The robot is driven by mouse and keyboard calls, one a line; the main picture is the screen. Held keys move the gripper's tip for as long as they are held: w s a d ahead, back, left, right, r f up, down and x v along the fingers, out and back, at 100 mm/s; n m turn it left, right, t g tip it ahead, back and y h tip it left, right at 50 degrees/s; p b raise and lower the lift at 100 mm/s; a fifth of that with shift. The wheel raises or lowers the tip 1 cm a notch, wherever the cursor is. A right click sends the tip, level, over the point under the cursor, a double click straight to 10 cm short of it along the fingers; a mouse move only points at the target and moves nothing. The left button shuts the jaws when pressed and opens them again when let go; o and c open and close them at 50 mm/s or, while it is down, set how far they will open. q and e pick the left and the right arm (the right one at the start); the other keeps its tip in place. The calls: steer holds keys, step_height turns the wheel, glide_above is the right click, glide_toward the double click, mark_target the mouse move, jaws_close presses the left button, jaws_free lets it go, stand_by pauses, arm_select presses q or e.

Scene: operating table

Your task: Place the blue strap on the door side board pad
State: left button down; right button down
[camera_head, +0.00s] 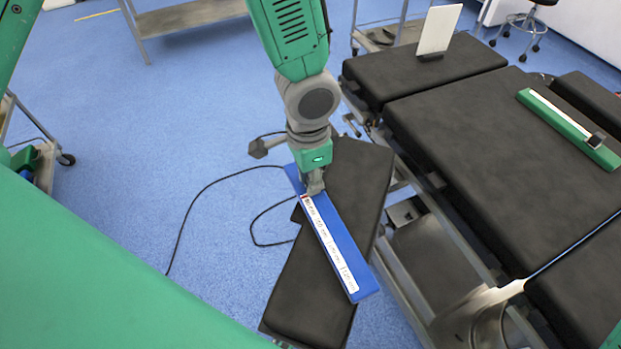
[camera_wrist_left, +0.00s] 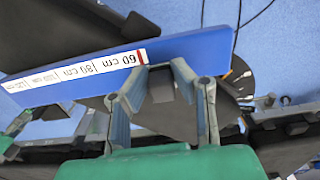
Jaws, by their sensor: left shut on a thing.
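The blue strap (camera_head: 348,252) is a long flat blue piece with a white printed label along it. My left gripper (camera_head: 314,186) is shut on it near its far end. The strap lies slantwise over a narrow black arm-board pad (camera_head: 300,290) beside the operating table; I cannot tell whether it touches the pad. In the left wrist view the strap (camera_wrist_left: 200,48) crosses in front of my left gripper (camera_wrist_left: 155,82), its label showing centimetre marks. The gripper hides part of the strap. My right gripper is not in view.
The black operating table (camera_head: 470,120) stands at the right. On it lie a green strap (camera_head: 560,125) with a white label and an upright white panel (camera_head: 439,28). A black cable (camera_head: 200,195) hangs over the blue floor. A metal trolley (camera_head: 190,17) stands at the back.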

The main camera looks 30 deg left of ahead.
arm_select(q)
steer(key=c, duration=1.5)
jaws_free()
steer(key=shift+d, duration=0.1)
steer(key=shift+o, duration=0.8)
steer(key=shift+d, duration=0.15)
step_height(320, 180, up, 12)
steer(key=p, duration=0.2)
steer(key=shift+a, duration=0.2)
